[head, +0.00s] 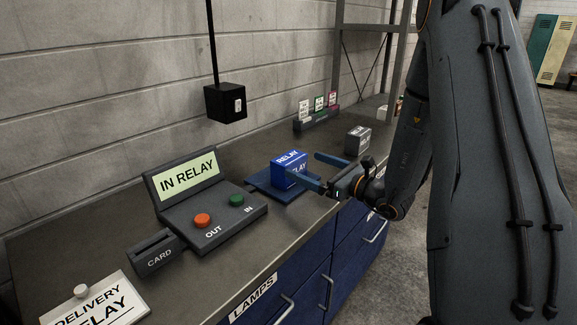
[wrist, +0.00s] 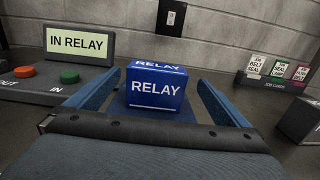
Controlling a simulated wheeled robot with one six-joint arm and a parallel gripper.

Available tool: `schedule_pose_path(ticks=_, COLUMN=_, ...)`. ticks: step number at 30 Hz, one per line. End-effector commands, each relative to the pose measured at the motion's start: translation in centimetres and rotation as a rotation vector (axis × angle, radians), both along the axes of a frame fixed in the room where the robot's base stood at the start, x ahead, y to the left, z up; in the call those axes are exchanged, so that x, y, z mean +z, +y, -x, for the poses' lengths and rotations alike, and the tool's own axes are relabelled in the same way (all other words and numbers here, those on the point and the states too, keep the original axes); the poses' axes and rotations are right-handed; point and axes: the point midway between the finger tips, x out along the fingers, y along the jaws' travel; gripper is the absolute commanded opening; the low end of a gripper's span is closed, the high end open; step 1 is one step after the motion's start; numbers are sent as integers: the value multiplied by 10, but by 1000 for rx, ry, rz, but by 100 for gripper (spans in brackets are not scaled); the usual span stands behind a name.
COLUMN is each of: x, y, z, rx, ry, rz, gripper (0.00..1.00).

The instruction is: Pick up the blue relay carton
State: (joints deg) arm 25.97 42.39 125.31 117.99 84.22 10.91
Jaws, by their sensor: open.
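The blue relay carton (head: 287,171) stands upright on a flat blue pad (head: 262,184) on the grey counter. It has white "RELAY" lettering. My gripper (head: 308,170) is open, with its two blue fingers pointing at the carton from the right in the head view. In the wrist view the carton (wrist: 156,88) sits ahead, between the lines of the open fingers (wrist: 158,95). The near finger hides a little of the carton's lower part in the head view. I cannot tell whether a finger touches it.
Left of the carton is a console with an "IN RELAY" sign (head: 188,177), a red button (head: 202,220) and a green button (head: 236,200). A card reader (head: 157,254) adjoins it. A small grey box (head: 357,140) and a card rack (head: 317,119) stand farther back.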

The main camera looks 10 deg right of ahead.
Motion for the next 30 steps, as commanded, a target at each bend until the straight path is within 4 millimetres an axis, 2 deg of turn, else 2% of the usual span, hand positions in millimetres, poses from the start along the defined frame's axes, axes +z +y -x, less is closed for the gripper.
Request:
schedule_pose_path(ticks=3, x=1, y=13, z=-11, rx=10, ry=-1, rz=-1, gripper=100)
schedule_pose_path(ticks=8, x=0, y=25, z=-23, rx=14, ry=-1, rz=1, gripper=100)
schedule_pose_path(ticks=15, x=-2, y=43, z=-51, rx=14, ry=-1, rz=2, gripper=100)
schedule_pose_path(ticks=19, x=-3, y=47, z=-59, rx=11, ry=0, rz=1, gripper=100)
schedule_pose_path(ticks=26, x=-3, y=46, z=-60, rx=8, ry=0, rz=1, gripper=100)
schedule_pose_path(ticks=30, x=-3, y=46, z=-60, rx=8, ry=0, rz=1, gripper=78)
